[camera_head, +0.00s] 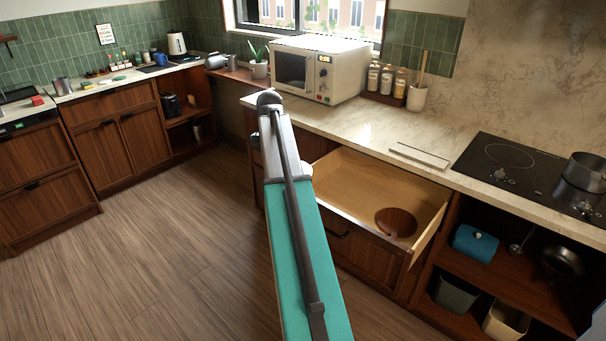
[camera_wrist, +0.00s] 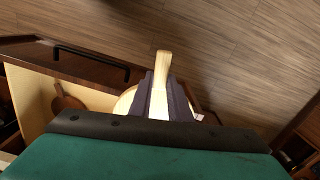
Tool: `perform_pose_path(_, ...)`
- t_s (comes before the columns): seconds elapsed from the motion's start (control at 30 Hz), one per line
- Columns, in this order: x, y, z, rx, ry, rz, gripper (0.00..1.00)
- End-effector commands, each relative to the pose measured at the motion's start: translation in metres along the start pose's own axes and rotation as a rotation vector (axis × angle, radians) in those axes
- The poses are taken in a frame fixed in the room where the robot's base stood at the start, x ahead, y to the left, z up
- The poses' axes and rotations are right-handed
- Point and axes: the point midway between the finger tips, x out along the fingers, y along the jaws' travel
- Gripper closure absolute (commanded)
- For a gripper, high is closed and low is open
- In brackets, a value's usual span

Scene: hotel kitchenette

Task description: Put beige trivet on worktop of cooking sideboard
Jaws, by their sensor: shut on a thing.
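In the wrist view my gripper (camera_wrist: 161,84) is shut on the beige trivet (camera_wrist: 163,62). The trivet's pale handle sticks out past the dark fingers, and part of its rounded body shows beside them; the rest is hidden. In the head view my arm hides the gripper and the trivet. The cooking sideboard has a pale stone worktop (camera_head: 375,134) running from the microwave to the hob. Its drawer (camera_head: 350,192) stands open below the worktop. A brown round wooden piece (camera_head: 396,222) lies in the drawer; it shows with a handle in the wrist view (camera_wrist: 66,102).
A thin flat rectangular slab (camera_head: 419,155) lies on the worktop left of the black hob (camera_head: 510,160), which carries a pot (camera_head: 585,172). The microwave (camera_head: 307,68), jars (camera_head: 386,80) and utensil crock (camera_head: 417,98) stand at the back. Bare worktop lies before the microwave.

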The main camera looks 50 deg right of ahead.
Motion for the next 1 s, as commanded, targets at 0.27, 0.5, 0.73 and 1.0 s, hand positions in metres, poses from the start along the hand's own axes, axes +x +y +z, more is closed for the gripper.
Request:
perform_pose_path(0.27,0.024,-0.059,0.073,-0.144,-0.001,0.005,1.00)
perform_pose_path(0.5,0.042,-0.099,0.139,-0.271,-0.001,0.008,1.00)
perform_pose_path(0.73,0.060,-0.129,0.207,-0.399,-0.001,0.011,1.00)
perform_pose_path(1.0,0.083,-0.152,0.289,-0.559,0.000,0.014,1.00)
